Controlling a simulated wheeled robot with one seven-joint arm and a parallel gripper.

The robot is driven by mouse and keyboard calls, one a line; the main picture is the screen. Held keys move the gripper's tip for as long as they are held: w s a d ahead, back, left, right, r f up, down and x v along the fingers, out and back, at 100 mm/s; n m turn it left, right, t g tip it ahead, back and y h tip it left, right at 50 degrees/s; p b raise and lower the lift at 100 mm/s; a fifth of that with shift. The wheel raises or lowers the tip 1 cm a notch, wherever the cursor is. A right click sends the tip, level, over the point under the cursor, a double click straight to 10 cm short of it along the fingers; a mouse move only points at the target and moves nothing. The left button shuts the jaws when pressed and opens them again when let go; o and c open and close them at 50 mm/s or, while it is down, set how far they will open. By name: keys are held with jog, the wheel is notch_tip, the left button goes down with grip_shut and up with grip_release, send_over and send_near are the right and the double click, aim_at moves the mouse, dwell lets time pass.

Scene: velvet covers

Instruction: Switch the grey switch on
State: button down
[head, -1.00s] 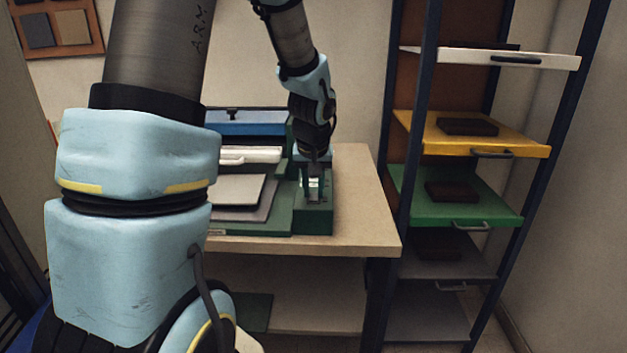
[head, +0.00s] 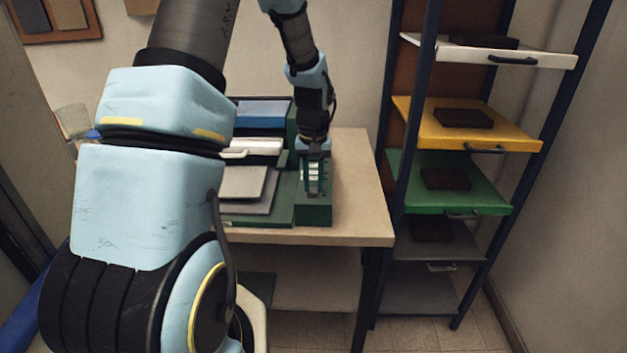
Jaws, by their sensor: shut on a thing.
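A green machine (head: 285,211) stands on the table, with a raised box (head: 318,214) at its right end. My gripper (head: 312,186) points down onto the top of this box. Its fingers are shut on a small part there, which seems to be the grey switch. The fingers cover most of it, so I cannot make out its shape or which way it is set.
Flat grey pads (head: 245,184), a white-handled bar (head: 250,148) and a blue panel (head: 262,112) lie left of the box. The tabletop (head: 355,190) is bare to the right. A rack with coloured shelves (head: 465,190) stands further right. My arm fills the left.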

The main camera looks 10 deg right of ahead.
aim_at(313, 189)
jog(key=c, duration=0.7)
grip_release()
notch_tip(313, 189, up, 11)
jog(key=b, duration=0.3)
jog(key=shift+s, duration=0.1)
jog(key=shift+f, duration=0.1)
jog(key=shift+n+t, duration=0.5)
jog(key=shift+t, duration=0.1)
jog(key=s+a+f, duration=0.1)
jog(key=s+a, duration=0.3)
jog(key=a, duration=0.1)
jog(key=s+a+f, duration=0.1)
jog(key=s+a, duration=0.4)
jog(key=a, duration=0.1)
jog(key=s+a+f, duration=0.1)
jog(key=s+a, duration=0.4)
jog(key=shift+a+f, duration=0.25)
jog(key=shift+f, duration=0.15)
